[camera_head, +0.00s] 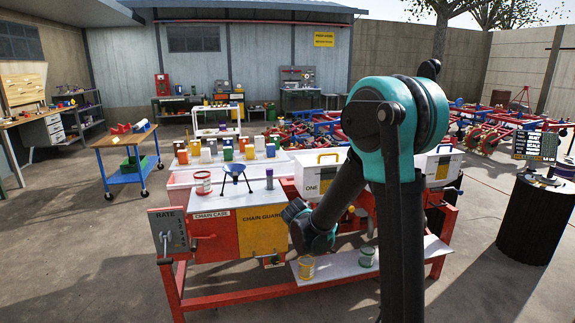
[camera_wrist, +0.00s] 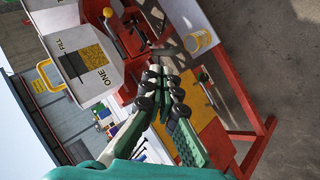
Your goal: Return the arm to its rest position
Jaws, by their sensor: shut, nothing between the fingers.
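My arm, teal and black, rises in the head view and bends down to the left, its wrist (camera_head: 312,232) in front of the red planter bench. My gripper (camera_wrist: 168,78) shows in the wrist view with its fingers together and nothing between them. Beyond the fingertips are the planter's red frame (camera_wrist: 243,150) and a white box marked ONE (camera_wrist: 103,62). In the head view the fingers are small and partly hidden near the yellow CHAIN GUARD panel (camera_head: 262,231). I cannot tell whether they touch anything.
The white box with a yellow handle (camera_head: 318,176) stands on the bench beside my arm. A yellow-labelled can (camera_head: 306,267) sits on the lower shelf (camera_head: 340,272). A black drum (camera_head: 541,222) stands at right. Concrete floor (camera_head: 80,265) is open at left.

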